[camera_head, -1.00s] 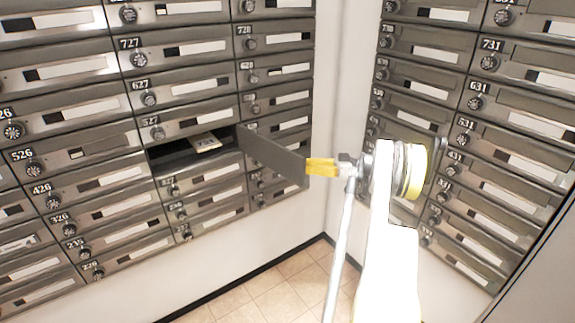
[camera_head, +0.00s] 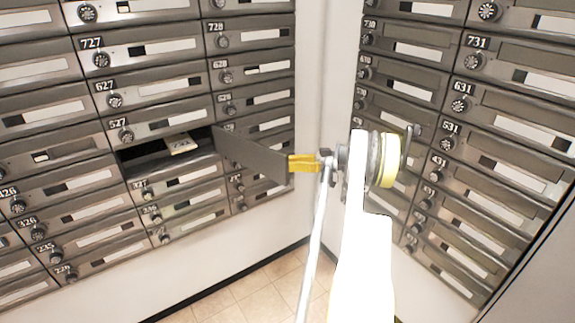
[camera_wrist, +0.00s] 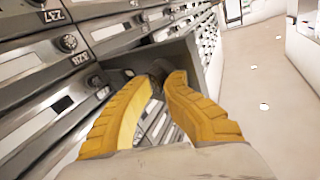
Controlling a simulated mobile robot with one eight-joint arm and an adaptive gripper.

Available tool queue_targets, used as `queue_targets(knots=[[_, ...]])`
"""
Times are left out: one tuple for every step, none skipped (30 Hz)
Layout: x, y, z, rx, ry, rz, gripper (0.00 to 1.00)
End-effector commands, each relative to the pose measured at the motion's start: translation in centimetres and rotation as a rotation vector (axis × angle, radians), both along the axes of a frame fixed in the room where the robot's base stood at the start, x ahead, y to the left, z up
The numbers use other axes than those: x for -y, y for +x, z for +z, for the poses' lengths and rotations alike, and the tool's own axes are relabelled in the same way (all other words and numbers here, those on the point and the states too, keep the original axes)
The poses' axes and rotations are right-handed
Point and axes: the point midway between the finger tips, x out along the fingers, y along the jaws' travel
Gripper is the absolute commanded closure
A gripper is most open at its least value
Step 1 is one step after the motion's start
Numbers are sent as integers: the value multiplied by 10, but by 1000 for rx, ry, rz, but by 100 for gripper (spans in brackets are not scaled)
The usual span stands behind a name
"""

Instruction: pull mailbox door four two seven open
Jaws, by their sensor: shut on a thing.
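The mailbox door (camera_head: 250,155) below number 527 stands swung out from the wall, hinged at its right side. Its own number is not readable from here. The compartment (camera_head: 146,158) behind it is open and dark, with a pale piece of mail (camera_head: 181,144) inside. My gripper (camera_head: 292,163) has yellow fingers shut on the outer free edge of the door. In the wrist view my gripper (camera_wrist: 155,85) shows its two fingers closing around a dark round part, likely the door's knob; the grey door panel (camera_wrist: 180,58) is behind them.
Rows of closed mailboxes (camera_head: 130,50) fill the left wall, and another bank (camera_head: 490,130) stands close on the right, near my arm. A white corner wall lies between them. The tiled floor (camera_head: 262,290) below looks clear.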

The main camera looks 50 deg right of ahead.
Motion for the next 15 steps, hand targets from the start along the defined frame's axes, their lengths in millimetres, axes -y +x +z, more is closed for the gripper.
queue_targets(knots=[[-2, 12, 5, 6, 5, -8, 100], [-2, 12, 5, 6, 5, -8, 66], [-2, 12, 5, 6, 5, -8, 54], [-2, 12, 5, 6, 5, -8, 45], [-2, 12, 4, 6, 5, -8, 36], [-2, 12, 4, 5, 4, -8, 35], [-2, 11, 4, 5, 4, -8, 35], [-2, 11, 4, 5, 4, -8, 35], [-2, 11, 3, 5, 4, -9, 35], [-2, 11, 3, 5, 3, -9, 35], [-2, 11, 3, 5, 3, -9, 35], [-2, 11, 3, 5, 3, -9, 35], [-2, 10, 3, 4, 2, -9, 35], [-2, 10, 2, 4, 2, -9, 35], [-2, 10, 2, 4, 2, -9, 35]])
